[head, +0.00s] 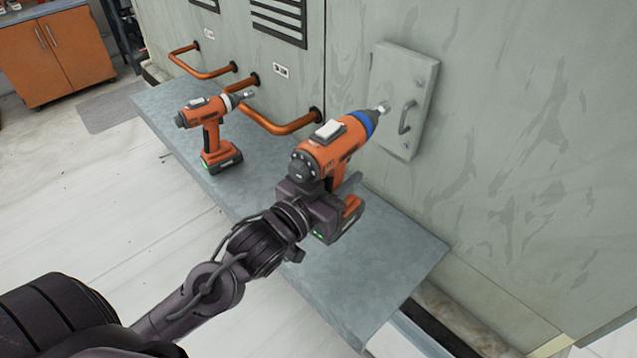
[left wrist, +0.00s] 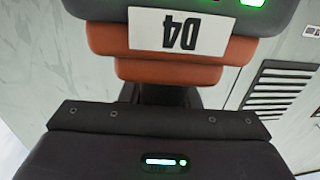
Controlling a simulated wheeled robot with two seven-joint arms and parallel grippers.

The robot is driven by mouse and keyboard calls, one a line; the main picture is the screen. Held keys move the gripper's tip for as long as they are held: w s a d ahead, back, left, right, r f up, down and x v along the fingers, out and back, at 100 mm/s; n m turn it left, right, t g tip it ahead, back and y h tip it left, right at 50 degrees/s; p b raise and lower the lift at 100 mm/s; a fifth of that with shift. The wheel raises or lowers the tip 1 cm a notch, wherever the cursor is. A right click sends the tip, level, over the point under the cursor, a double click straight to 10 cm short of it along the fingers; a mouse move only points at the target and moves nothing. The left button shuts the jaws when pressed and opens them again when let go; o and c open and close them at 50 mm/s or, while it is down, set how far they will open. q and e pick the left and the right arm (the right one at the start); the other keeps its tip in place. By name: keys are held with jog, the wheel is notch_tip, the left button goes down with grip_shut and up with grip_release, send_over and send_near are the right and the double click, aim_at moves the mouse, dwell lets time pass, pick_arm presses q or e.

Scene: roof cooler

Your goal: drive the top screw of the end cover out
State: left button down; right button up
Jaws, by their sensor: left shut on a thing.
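My left gripper (head: 338,190) is shut on an orange driver with a blue collar (head: 328,153), around its grip. The driver's bit end points at the end cover (head: 388,75), a grey plate with a handle (head: 405,117) on the grey wall. The bit tip lies in front of the cover's left part in the head view; I cannot tell whether it touches. A screw (head: 420,82) shows at the cover's upper right, another (head: 405,146) near its lower edge. In the left wrist view the held driver's base (left wrist: 180,32) shows an upside-down D4 label. My right gripper is not in view.
A second orange driver (head: 212,135) with a pale collar stands upright on the grey shelf (head: 385,270). Copper pipes (head: 285,125) stick out of the wall behind the shelf. An orange cabinet (head: 55,60) stands far left. The shelf's front right part is clear.

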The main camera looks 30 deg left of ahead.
aim_at(339, 166)
pick_arm(q)
notch_tip(339, 166, up, 2)
jog(key=shift+s+r+m+h, duration=0.15)
jog(key=shift+m+h, duration=0.15)
jog(key=shift+h, duration=0.2)
jog(key=shift+s+r+m+h+p, duration=0.2)
jog(key=shift+r+m+h+p, duration=0.15)
jog(key=shift+r+h, duration=0.1)
jog(key=shift+x, duration=2.85)
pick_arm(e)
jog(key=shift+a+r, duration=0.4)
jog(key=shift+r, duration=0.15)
pick_arm(q)
jog(key=shift+d+f, duration=0.15)
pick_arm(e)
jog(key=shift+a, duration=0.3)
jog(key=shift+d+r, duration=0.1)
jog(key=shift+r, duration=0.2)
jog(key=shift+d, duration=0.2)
